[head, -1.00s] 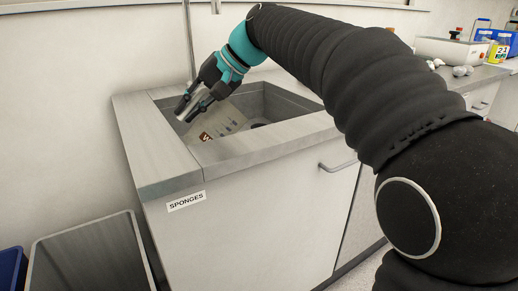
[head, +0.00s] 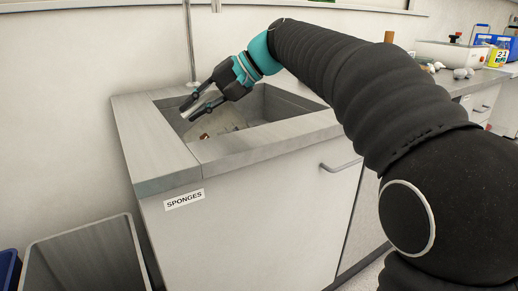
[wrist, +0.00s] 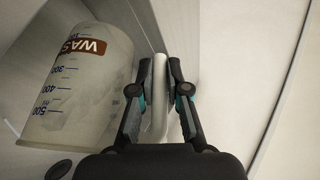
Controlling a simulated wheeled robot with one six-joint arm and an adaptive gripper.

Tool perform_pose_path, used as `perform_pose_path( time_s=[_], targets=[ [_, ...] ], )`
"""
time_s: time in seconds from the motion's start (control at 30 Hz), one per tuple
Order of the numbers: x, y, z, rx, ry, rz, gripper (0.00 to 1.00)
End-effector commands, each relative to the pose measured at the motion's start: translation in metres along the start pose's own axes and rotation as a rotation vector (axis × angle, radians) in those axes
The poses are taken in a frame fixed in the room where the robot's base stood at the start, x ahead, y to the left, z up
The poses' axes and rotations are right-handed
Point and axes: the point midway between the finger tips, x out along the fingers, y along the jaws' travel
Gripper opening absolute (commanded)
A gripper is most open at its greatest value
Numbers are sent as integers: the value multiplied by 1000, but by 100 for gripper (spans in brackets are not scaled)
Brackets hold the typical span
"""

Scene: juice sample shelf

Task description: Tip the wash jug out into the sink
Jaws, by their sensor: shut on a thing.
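The wash jug (wrist: 85,80) is a pale translucent vessel with a brown label and blue volume marks. In the wrist view it fills the left side, and its pale handle (wrist: 160,95) is between the two fingers of my gripper (wrist: 160,75), which is shut on it. In the head view the jug (head: 222,121) is strongly tilted over or within the sink (head: 285,103), below my gripper (head: 196,104), with little of its label showing. A dark round drain (wrist: 58,170) shows below the jug in the wrist view. I cannot see any liquid.
The grey counter rim (head: 160,155) surrounds the sink, above a white cabinet with a SPONGES label (head: 184,200). A thin vertical pipe (head: 190,45) stands behind the basin. A grey bin (head: 90,255) is at lower left.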

Motion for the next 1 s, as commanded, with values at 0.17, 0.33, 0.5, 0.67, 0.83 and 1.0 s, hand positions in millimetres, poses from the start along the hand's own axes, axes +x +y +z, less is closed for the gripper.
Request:
perform_pose_path(
  time_s=[0.17, 0.33, 0.5, 0.67, 0.83, 1.0],
  targets=[
    [-3, -2, -1, 9, -3, -24, 0],
    [-6, -2, -2, 17, -6, -43, 0],
    [-9, -4, -3, 25, -10, -62, 0],
    [-11, -4, -4, 32, -14, -79, 0],
    [-13, -4, -5, 38, -16, -94, 0],
    [-16, -5, -6, 45, -18, -110, 0]
  ],
)
